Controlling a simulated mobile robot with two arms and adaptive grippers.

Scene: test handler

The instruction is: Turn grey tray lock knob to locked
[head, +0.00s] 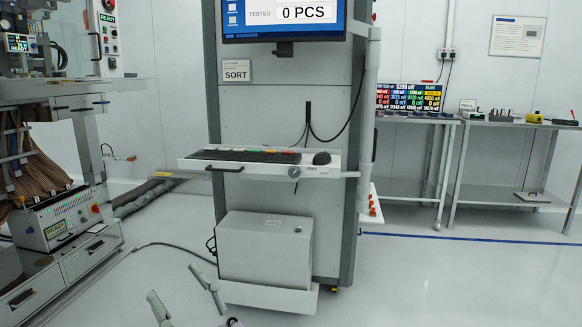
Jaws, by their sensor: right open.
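The grey tray lock knob (294,172) is a small round knob on the front edge of the pull-out keyboard tray (330,170), right of the tray's middle. It is too small to tell which way it is turned. The tray sticks out from the front of the grey cabinet and carries a black keyboard (248,156) and a mouse (322,158). My right gripper (174,281) is at the bottom, left of the middle, with its two fingers apart and nothing between them. It is low and left of the knob, well apart from it. My left gripper is not in view.
A grey box (265,250) stands on a low shelf under the tray. A monitor (284,18) hangs above. A test machine (65,215) with drawers stands at the left, a bench (510,124) at the back right. The floor at the right front is clear.

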